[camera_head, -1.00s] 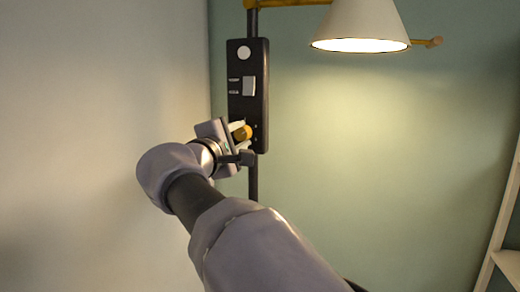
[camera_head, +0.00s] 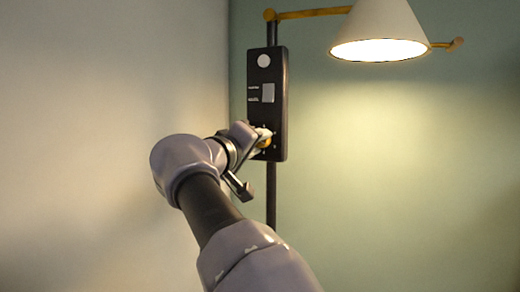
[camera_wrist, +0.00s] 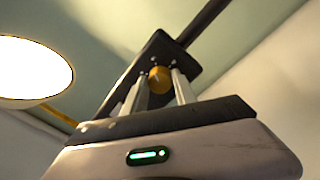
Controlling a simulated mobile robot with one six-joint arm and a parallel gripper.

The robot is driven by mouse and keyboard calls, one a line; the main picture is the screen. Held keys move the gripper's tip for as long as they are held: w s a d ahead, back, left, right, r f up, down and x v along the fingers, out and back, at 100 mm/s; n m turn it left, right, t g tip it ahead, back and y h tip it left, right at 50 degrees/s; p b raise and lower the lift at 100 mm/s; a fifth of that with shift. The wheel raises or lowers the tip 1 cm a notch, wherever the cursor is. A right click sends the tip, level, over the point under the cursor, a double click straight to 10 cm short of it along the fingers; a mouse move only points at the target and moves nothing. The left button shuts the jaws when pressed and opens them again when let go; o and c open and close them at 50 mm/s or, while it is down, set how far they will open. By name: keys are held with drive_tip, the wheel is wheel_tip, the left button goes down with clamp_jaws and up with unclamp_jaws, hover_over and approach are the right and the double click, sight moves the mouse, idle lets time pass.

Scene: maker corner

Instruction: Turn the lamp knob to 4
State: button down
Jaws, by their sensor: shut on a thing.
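The lamp knob (camera_head: 267,143) is a small yellow-orange round knob low on the black control panel (camera_head: 281,112). In the wrist view the knob (camera_wrist: 159,80) sits between the two pale fingers of my gripper (camera_wrist: 160,88). My gripper (camera_head: 264,137) is shut on the knob in the head view, partly covering it. The scale and the knob's pointer cannot be read. The lamp (camera_head: 380,30) has a white shade and is lit; its glowing opening (camera_wrist: 32,70) shows at the left of the wrist view.
The panel also carries a round white button (camera_head: 264,61) and a grey rocker switch (camera_head: 268,93). A dark pole (camera_head: 271,195) runs below the panel. A pale wall (camera_head: 110,120) stands close on the left. The green wall (camera_head: 400,180) to the right is clear.

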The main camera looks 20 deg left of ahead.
drive_tip(key=m+b, duration=0.1)
drive_tip(key=m, duration=1.2)
drive_tip(key=shift+a+g+b, duration=0.15)
drive_tip(key=shift+g+b, duration=0.15)
idle(0.4)
drive_tip(key=c, duration=1)
unclamp_jaws()
drive_tip(key=s+a, duration=0.2)
drive_tip(key=s, duration=1.5)
drive_tip(key=shift+s+a, duration=0.15)
